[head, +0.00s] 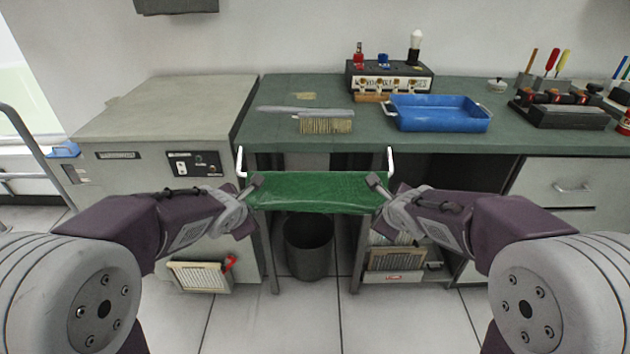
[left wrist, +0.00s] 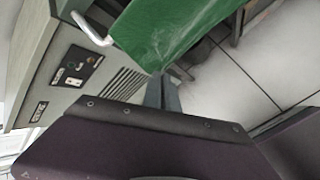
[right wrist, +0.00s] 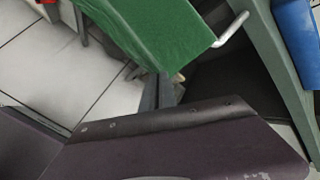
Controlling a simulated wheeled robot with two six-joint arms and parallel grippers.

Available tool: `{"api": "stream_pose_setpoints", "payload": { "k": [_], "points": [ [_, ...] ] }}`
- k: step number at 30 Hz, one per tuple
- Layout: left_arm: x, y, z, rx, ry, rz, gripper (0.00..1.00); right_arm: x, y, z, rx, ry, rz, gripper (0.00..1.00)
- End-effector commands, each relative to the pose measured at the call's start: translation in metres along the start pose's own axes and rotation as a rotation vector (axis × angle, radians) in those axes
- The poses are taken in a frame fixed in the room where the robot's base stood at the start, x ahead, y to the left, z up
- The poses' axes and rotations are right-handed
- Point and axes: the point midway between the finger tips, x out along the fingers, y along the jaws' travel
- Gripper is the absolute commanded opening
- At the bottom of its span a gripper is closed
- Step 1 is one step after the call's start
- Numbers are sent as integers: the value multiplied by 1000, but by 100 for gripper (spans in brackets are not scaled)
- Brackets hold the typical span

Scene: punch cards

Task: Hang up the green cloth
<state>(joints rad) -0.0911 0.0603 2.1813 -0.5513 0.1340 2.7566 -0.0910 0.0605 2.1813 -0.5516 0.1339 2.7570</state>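The green cloth (head: 318,192) is spread wide between my two grippers, in front of the bench edge, and its lower edge sags. My left gripper (head: 256,183) is shut on its left end, and my right gripper (head: 375,182) is shut on its right end. A white hook (head: 240,162) stands at the cloth's left end and another white hook (head: 390,162) at its right end. The cloth's corners meet the hooks in the left wrist view (left wrist: 160,30) and right wrist view (right wrist: 165,28); I cannot tell whether the hooks bear it.
The green-topped bench (head: 365,141) holds a brush (head: 325,122) and a blue tray (head: 440,116). A grey cabinet (head: 165,130) stands at left and drawers (head: 565,182) at right. A dark bin (head: 309,248) stands below the cloth.

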Motion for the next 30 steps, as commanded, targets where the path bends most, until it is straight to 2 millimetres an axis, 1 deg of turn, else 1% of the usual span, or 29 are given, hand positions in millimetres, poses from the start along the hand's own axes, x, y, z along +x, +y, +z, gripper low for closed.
{"api": "stream_pose_setpoints", "payload": {
  "k": [3,12,13,14,15,16,30],
  "points": [
    [3,-4,-2,-2,-7,5,0,4,4,-2,2,-7,-5,0],
    [3,-4,-2,-4,-10,7,0,3,4,-2,4,-10,-7,0],
    [3,-4,-2,-4,-10,7,11,3,4,-2,4,-10,-7,10],
    [3,-4,-2,-4,-10,7,19,3,4,-2,4,-10,-7,19],
    [3,-4,-2,-4,-11,7,30,3,4,-2,4,-10,-7,30],
    [3,-4,-2,-4,-11,7,36,3,4,-2,4,-11,-7,36],
    [3,-5,-1,-3,-11,7,36,3,4,-1,3,-11,-7,36]
  ]
}}
